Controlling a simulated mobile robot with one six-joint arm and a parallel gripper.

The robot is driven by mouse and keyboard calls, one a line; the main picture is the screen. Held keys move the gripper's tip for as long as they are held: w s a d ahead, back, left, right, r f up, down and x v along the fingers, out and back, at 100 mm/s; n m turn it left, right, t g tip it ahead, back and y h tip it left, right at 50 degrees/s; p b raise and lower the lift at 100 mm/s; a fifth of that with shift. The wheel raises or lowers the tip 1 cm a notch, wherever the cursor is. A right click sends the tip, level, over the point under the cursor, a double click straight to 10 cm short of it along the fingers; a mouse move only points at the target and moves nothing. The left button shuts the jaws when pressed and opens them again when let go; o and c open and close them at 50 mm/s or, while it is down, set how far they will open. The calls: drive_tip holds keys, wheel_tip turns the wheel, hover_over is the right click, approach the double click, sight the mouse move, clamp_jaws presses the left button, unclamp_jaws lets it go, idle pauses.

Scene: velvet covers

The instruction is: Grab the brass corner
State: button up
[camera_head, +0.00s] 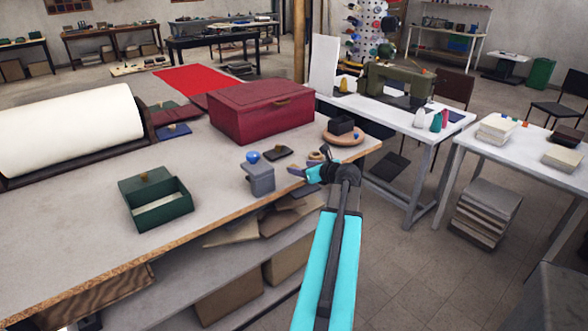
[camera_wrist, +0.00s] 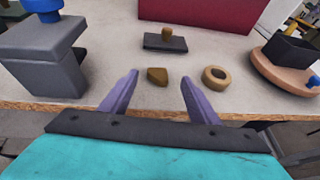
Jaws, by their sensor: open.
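The brass corner (camera_wrist: 157,76) is a small brownish-gold wedge lying on the worktop near its front edge in the wrist view. My gripper (camera_wrist: 159,79) is open and empty, and its two purple fingers appear on either side of the brass corner in the picture. I cannot tell whether the fingers are level with it or still above and short of it. In the head view my gripper (camera_head: 309,163) is at the right front edge of the worktop. I cannot make out the brass corner there, beside the fingers.
A tan ring (camera_wrist: 215,76) lies just right of the brass corner. A black block with a brass knob (camera_wrist: 165,42) is behind. A grey block (camera_wrist: 42,62) stands left, and a round wooden board (camera_wrist: 277,72) with a black box right. A red case (camera_head: 262,110) stands farther back.

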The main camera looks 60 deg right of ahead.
sight(295, 166)
drive_tip(key=shift+w, duration=0.1)
drive_tip(key=shift+p+x, duration=0.65)
drive_tip(key=shift+x, duration=1.9)
drive_tip(key=c, duration=1.2)
